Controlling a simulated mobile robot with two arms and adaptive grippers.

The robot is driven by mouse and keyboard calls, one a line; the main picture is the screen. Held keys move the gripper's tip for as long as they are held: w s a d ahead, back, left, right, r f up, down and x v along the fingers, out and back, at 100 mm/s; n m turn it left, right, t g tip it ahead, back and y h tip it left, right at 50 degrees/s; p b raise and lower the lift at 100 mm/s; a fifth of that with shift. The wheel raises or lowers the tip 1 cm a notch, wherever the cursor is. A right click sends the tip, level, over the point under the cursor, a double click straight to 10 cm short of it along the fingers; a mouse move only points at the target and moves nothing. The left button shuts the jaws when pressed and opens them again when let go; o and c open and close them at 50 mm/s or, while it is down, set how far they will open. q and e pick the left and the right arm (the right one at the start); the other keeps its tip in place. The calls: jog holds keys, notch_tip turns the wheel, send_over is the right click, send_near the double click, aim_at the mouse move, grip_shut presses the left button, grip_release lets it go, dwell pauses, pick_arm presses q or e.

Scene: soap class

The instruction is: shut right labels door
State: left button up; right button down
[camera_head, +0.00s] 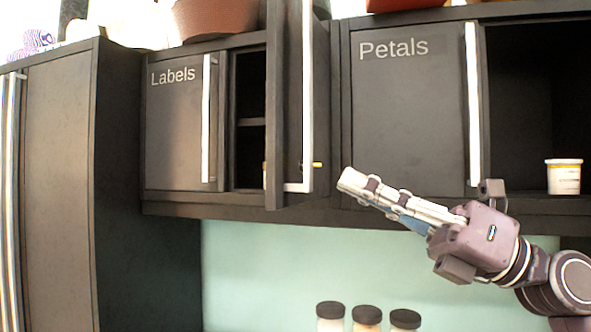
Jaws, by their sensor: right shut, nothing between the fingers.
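The Labels cabinet hangs on the wall, left of the middle. Its left door (176,125), lettered "Labels", is shut. Its right door (320,120) stands open, swung out toward me and seen nearly edge-on, with a long pale vertical handle (307,90). Through the gap a dark inside with a shelf (251,122) shows. My right gripper (345,178) comes in from the lower right. Its fingers are together and empty, pointing left, a little right of and below the open door's lower part. I cannot tell whether it touches the door. My left gripper is not in view.
The Petals cabinet (405,125) is to the right; its left door is shut and its right side is open, with a white jar (563,176) inside. Several dark-lidded jars (366,317) stand below. A tall cabinet (60,190) fills the left. Bowls sit on top.

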jog(key=s+d+r+n+t+h, duration=0.1)
jog(key=s+d+r+n+h, duration=0.15)
jog(key=d+h, duration=0.2)
jog(key=h+p, duration=0.2)
jog(key=p, duration=0.5)
send_near(276, 170)
jog(key=shift+n+y, duration=0.25)
jog(key=shift+n, duration=0.2)
jog(key=x, duration=0.6)
jog(key=shift+w+f, duration=0.1)
jog(key=shift+w+a+f, duration=0.1)
jog(key=shift+w+a, duration=0.1)
jog(key=shift+a, duration=0.2)
